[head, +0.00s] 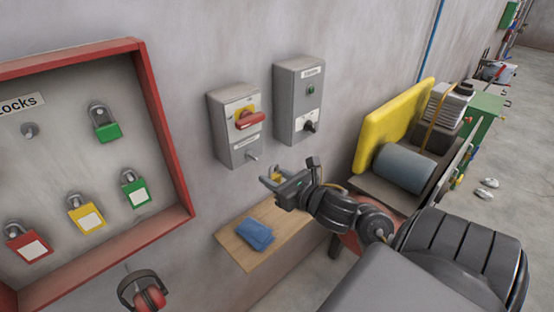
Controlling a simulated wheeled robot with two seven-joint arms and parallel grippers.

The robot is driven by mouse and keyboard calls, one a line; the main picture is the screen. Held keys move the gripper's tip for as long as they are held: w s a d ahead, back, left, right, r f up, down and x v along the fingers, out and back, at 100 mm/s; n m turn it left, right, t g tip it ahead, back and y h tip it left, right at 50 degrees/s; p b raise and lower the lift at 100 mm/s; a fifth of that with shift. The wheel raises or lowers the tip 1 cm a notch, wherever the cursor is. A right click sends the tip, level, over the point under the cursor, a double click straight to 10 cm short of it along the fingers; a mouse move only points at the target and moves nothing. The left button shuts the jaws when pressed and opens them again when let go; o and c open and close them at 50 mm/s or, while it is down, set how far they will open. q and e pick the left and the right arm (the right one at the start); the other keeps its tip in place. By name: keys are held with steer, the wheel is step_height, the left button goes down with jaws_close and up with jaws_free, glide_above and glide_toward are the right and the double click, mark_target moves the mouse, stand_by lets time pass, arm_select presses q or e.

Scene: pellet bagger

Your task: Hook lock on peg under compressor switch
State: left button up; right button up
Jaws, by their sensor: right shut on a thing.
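A grey switch box (235,125) on the wall has a red handle (250,120) on a yellow plate. A short metal peg (252,156) sticks out low on its front, below the handle and a white label too small to read. My right gripper (276,181) is below and slightly right of this peg, apart from the box in the picture. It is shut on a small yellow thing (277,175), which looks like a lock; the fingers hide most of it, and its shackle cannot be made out. Nothing is seen hanging on the peg. My left gripper is not in view.
A second grey box (299,99) with a black knob is at right. A red-framed lock board (165,125) at left holds several padlocks and a bare peg (29,130). A wooden shelf (235,240) with a blue cloth (255,235) is below. A yellow-guarded machine (385,125) stands right.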

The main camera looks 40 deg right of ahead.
steer(key=shift+w+f+b, duration=0.2)
steer(key=shift+w+b, duration=0.65)
steer(key=shift+b, duration=0.2)
steer(key=w+f+b, duration=0.1)
steer(key=w+b, duration=0.1)
steer(key=w, duration=0.4)
steer(key=shift+w+d+b, duration=0.15)
steer(key=shift+w+b, duration=0.05)
steer(key=shift+b, duration=0.1)
stand_by(0.5)
steer(key=o, duration=1.1)
steer(key=shift+d+f, duration=0.15)
steer(key=shift+c, duration=0.2)
